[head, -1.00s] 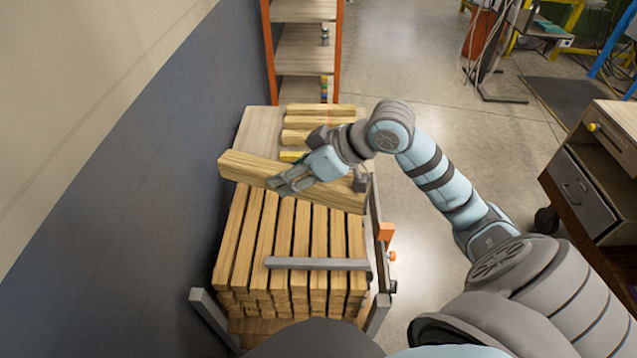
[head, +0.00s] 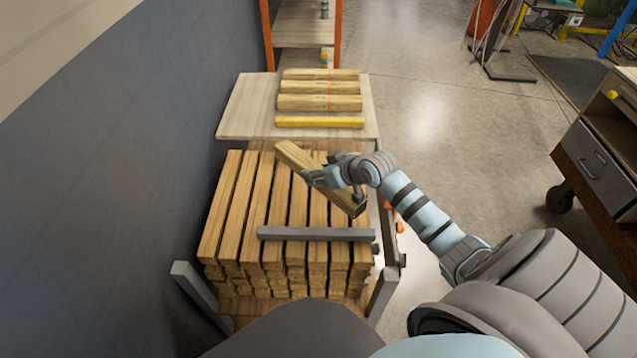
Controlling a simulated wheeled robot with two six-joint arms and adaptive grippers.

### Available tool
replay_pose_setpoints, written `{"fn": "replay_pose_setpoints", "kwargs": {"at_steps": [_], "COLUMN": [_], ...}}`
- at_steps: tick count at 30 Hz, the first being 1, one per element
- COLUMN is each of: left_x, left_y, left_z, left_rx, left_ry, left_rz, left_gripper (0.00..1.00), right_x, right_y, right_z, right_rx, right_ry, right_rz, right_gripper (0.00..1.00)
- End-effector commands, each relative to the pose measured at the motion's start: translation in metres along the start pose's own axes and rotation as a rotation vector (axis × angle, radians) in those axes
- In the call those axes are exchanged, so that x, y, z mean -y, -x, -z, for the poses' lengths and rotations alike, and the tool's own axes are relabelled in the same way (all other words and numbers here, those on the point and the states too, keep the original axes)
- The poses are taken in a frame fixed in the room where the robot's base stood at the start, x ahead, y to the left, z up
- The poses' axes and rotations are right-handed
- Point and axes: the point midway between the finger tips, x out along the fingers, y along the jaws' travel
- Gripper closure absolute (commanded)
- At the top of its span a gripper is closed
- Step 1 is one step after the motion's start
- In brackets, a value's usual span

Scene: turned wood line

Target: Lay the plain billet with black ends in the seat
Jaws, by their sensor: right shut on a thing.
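A plain wooden billet (head: 293,156) is held slantwise above the stacked billets, its far end up and left and its near end down and right. The near end face looks dark; the far end face cannot be made out. My right gripper (head: 318,178) is shut on it around the middle. Whether the billet touches the stack below cannot be told. No seat can be clearly picked out. My left gripper is not in view.
A stack of billets (head: 235,205) fills a cart with a grey crossbar (head: 315,234) and posts. Behind it, a pale board (head: 246,110) bears a yellow bar (head: 320,122) and several billets with red marks (head: 318,103). A wall stands left; a drawer cabinet (head: 597,165) stands right.

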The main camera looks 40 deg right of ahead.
Motion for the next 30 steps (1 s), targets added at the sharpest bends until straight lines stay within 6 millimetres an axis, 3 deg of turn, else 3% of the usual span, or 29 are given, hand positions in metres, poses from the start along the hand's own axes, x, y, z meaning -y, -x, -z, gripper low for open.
{"fn": "replay_pose_setpoints", "kwargs": {"at_steps": [6,16,17,20,30], "left_x": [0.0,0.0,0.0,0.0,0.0], "left_y": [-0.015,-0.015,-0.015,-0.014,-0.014], "left_z": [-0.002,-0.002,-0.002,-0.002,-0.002], "left_rx": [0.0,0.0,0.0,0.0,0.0], "left_ry": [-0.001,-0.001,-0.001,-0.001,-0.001], "left_rz": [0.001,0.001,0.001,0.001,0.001], "left_gripper": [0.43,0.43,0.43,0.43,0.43], "right_x": [0.001,0.001,0.001,0.001,0.001], "right_y": [-0.025,-0.026,-0.027,-0.026,-0.026], "right_z": [-0.03,-0.031,-0.032,-0.032,-0.031], "right_rx": [-0.001,-0.001,0.001,0.001,0.001], "right_ry": [-0.001,0.0,0.0,0.0,0.0], "right_rz": [0.001,0.001,0.001,0.001,0.001], "right_gripper": [1.0,1.0,0.61,0.45,0.43]}}
